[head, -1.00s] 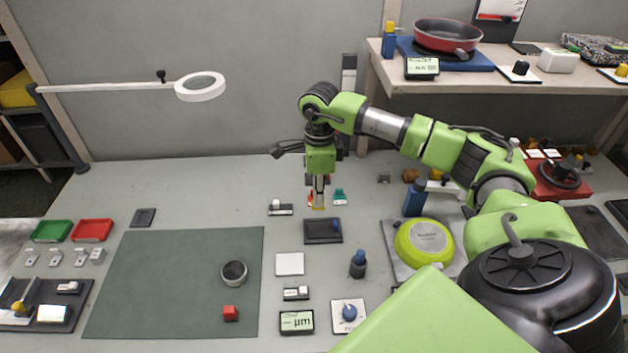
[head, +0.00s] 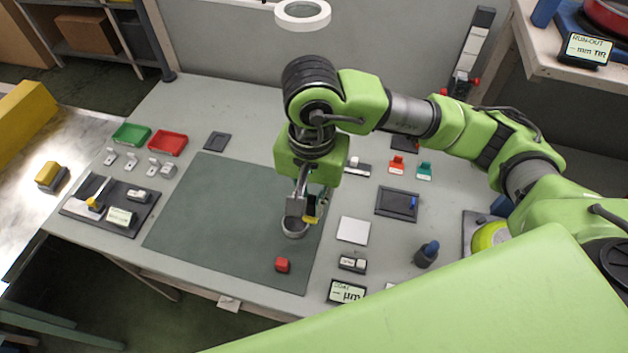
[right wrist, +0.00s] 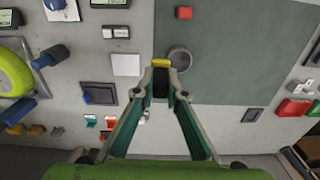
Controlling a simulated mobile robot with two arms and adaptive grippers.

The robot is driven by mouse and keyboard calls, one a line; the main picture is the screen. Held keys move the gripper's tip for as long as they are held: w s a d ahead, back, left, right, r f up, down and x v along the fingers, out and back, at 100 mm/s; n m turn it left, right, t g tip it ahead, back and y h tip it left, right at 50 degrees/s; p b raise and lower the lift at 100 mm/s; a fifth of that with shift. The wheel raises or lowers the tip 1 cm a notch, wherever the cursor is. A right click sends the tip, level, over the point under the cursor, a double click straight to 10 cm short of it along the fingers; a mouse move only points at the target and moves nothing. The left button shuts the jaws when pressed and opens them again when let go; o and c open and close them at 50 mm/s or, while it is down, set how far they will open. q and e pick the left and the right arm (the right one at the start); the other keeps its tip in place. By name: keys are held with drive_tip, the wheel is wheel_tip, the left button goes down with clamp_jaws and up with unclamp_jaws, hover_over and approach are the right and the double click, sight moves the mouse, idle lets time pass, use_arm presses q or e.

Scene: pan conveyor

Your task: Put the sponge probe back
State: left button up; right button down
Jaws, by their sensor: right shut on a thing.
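My right gripper (head: 306,208) points down over the right part of the dark green mat (head: 210,200). It is shut on a small yellow piece, which I take to be the sponge probe (head: 311,219). The yellow end also shows in the right wrist view (right wrist: 161,62) between the fingertips (right wrist: 160,78). A round grey cup (head: 295,232) stands on the mat just below the gripper in the head view and right beside the yellow end in the wrist view; I cannot tell the height gap. A red stand (head: 397,168) and a teal stand (head: 424,171) are farther back right. My left gripper is out of view.
A red cube (head: 282,265) lies on the mat. Green (head: 131,134) and red (head: 168,143) bins are at the back left. The mat's left half is clear.

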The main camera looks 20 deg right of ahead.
drive_tip(key=w+d+f+p, duration=0.1)
drive_tip(key=w+f, duration=0.1)
drive_tip(key=w, duration=0.2)
drive_tip(key=w+d+f+p, duration=0.1)
drive_tip(key=w+f+p, duration=0.1)
drive_tip(key=w+f, duration=0.1)
drive_tip(key=w+d+f+p, duration=0.1)
drive_tip(key=w+f+p, duration=0.1)
drive_tip(key=w+f, duration=0.1)
drive_tip(key=shift+w+d+f, duration=0.1)
drive_tip(key=shift+w+f, duration=0.05)
drive_tip(key=shift+w, duration=0.3)
drive_tip(key=shift+w+d+f, duration=0.1)
drive_tip(key=shift+w, duration=0.35)
drive_tip(key=shift+w+d+f+p, duration=0.15)
drive_tip(key=shift+w+f+p, duration=0.15)
drive_tip(key=shift+f, duration=0.1)
wheel_tip(320, 180, down, 3)
drive_tip(key=shift+w+f+p, duration=0.1)
drive_tip(key=shift+p, duration=0.3)
drive_tip(key=shift+f+b, duration=0.3)
drive_tip(key=shift+b, duration=0.05)
drive_tip(key=c, duration=2)
unclamp_jaws()
drive_tip(key=shift+c, duration=0.2)
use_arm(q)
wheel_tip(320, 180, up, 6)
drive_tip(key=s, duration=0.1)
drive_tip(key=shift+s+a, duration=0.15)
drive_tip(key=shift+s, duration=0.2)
